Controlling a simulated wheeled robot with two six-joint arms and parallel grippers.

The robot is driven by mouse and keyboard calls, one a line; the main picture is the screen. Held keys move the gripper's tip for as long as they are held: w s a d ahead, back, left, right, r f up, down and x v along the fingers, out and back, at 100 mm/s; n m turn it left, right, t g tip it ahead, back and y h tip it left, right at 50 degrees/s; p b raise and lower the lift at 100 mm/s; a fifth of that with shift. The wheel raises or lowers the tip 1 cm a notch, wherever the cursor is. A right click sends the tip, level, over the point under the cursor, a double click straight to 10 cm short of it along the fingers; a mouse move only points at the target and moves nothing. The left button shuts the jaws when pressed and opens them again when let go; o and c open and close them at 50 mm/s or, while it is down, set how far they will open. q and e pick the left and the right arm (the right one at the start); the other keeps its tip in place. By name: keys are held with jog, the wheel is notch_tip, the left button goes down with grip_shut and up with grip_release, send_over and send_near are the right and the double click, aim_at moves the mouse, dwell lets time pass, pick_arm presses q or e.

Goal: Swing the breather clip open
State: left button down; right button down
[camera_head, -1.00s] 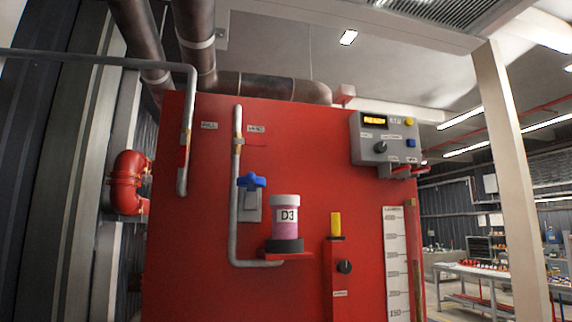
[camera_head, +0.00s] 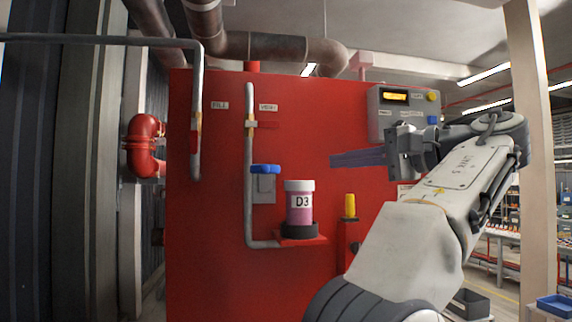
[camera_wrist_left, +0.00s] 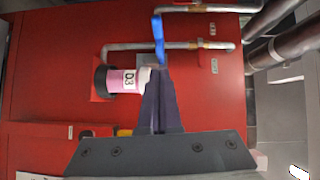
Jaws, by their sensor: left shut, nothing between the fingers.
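No part is labelled as the breather clip. The likeliest is a small red clip (camera_head: 265,124) with a brass-coloured band on the grey vent pipe (camera_head: 249,180), below a small label. It points sideways to the right of the pipe. In the wrist view that pipe's brass band (camera_wrist_left: 203,44) shows, but the clip is not clear. My left gripper (camera_head: 333,159) has its dark fingers shut and empty, pointing left, to the right of and lower than the clip in the picture. In the wrist view the closed fingers (camera_wrist_left: 160,76) overlap the jar and blue handle. My right gripper is out of view.
A pink D3 jar (camera_head: 299,208) stands on a red shelf (camera_head: 301,239) under a blue valve handle (camera_head: 265,169). A yellow-topped post (camera_head: 350,205) stands right of it. A grey control box (camera_head: 388,112) is behind my arm. Another pipe (camera_head: 198,90) hangs at left.

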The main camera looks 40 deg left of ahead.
aim_at(265, 170)
pick_arm(q)
jog(key=s+a, duration=0.2)
jog(key=a, duration=0.9)
jog(key=shift+s+a+f, duration=0.15)
jog(key=shift+a+f, duration=0.1)
jog(key=shift+f, duration=0.2)
